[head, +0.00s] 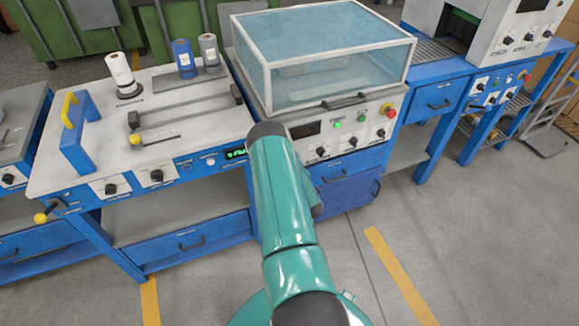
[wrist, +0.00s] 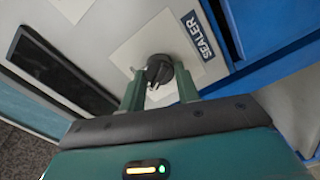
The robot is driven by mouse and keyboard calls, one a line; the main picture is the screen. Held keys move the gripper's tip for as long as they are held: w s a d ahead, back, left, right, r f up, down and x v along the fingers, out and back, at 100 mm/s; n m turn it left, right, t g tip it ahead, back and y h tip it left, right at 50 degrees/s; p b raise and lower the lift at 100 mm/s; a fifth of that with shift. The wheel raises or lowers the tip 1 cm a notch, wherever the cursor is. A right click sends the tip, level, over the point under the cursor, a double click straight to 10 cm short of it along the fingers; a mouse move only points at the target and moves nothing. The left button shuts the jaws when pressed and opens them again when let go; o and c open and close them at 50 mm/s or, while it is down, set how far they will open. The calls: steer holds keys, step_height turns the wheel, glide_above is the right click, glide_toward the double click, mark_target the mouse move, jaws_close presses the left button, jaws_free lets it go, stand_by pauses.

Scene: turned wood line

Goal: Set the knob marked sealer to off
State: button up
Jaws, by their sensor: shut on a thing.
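The sealer knob (wrist: 159,70) is a dark round knob on a pale square plate (wrist: 178,40) in the wrist view. The knob's pointer direction and any position marks are too small to read. In the head view my own arm hides my gripper, and I cannot tell the sealer knob there.
A machine with a clear hood (head: 335,75) stands ahead, with knobs and a red stop button (head: 387,109) on its front. A workbench (head: 75,140) with rolls and a blue-and-yellow handle is at the left. Grey floor (head: 465,230) is open at right.

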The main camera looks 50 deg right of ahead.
steer(key=shift+n, duration=0.3)
steer(key=o, duration=1)
steer(key=v, duration=1.3)
steer(key=shift+s+a, duration=0.15)
steer(key=shift+s, duration=0.2)
steer(key=shift+f, duration=0.1)
